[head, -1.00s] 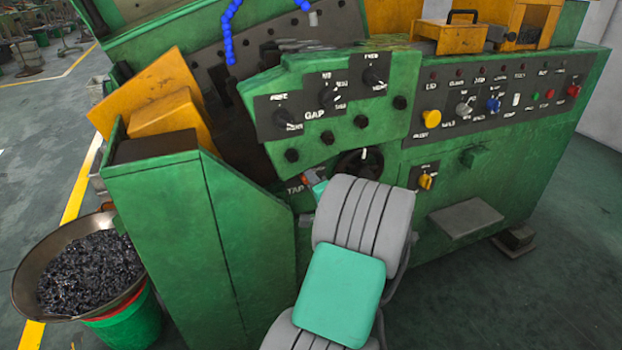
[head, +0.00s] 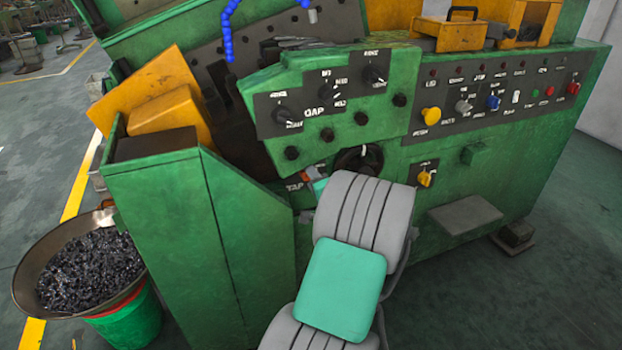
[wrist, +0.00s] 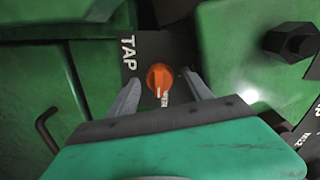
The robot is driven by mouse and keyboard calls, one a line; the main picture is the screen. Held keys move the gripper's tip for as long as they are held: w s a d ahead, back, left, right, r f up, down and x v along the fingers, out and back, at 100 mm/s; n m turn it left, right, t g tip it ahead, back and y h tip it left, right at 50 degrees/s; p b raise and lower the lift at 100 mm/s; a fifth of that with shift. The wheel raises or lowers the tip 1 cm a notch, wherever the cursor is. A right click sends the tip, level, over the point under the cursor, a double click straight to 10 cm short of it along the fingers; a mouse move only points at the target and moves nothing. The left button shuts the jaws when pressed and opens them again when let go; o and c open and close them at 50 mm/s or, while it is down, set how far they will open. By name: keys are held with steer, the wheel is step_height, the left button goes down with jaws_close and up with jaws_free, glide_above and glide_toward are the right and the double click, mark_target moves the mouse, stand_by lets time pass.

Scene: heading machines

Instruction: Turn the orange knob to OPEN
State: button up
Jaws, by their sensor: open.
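The orange knob (wrist: 160,79) sits on a dark plate (wrist: 146,48) marked TAP in the wrist view. A pale line on the knob points towards a small label at its lower edge, partly hidden by my gripper. My gripper (wrist: 162,88) is open, with one finger to the left of the knob and one to the right. I cannot tell whether either finger touches it. In the head view my arm covers most of the knob area, and part of the TAP plate (head: 295,186) shows beside it.
A dark bolt (wrist: 290,41) stands out at the right in the wrist view, and a bent rod (wrist: 55,135) at the left. In the head view a black dial (head: 360,158) is just above my arm. A yellow switch (head: 425,178) is to its right.

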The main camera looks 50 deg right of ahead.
steer(key=v, duration=0.7)
steer(key=shift+s+a, duration=0.2)
steer(key=shift+s, duration=0.15)
